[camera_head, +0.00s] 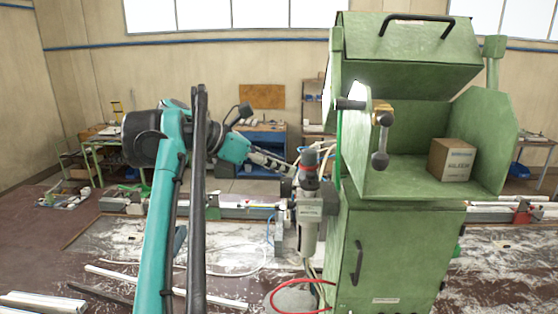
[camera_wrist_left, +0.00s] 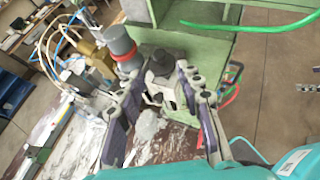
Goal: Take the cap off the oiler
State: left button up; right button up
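The air-service unit with the oiler (camera_head: 309,212) hangs at the left side of the green cabinet. In the left wrist view a dark round cap (camera_wrist_left: 160,65) lies between and just beyond my left gripper's fingertips, beside a grey knob (camera_wrist_left: 120,42) with an orange-red ring. In the head view this knob (camera_head: 309,159) stands on top of the unit; I cannot pick out the dark cap there. My left gripper (camera_wrist_left: 160,75) is open, with its fingers spread on either side of the cap; I cannot tell whether they touch it. My right gripper is not in view.
The green cabinet (camera_head: 385,250) stands close on the right, with a cardboard box (camera_head: 452,160) on its shelf and a ball-ended lever (camera_head: 380,140) at its front. A red hose (camera_head: 290,290) loops below the unit. White hoses (camera_wrist_left: 50,45) run close by in the wrist view.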

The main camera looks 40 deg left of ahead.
aim_at(308, 175)
pick_arm(q)
jog(key=b+x, duration=0.1)
jog(key=x, duration=0.2)
jog(key=shift+f, duration=0.1)
jog(key=shift+b+x, duration=0.8)
jog(key=shift+x, duration=2.5)
jog(key=shift+w, duration=0.15)
grip_shut()
jog(key=shift+r+p, duration=1.2)
jog(key=shift+r, duration=0.3)
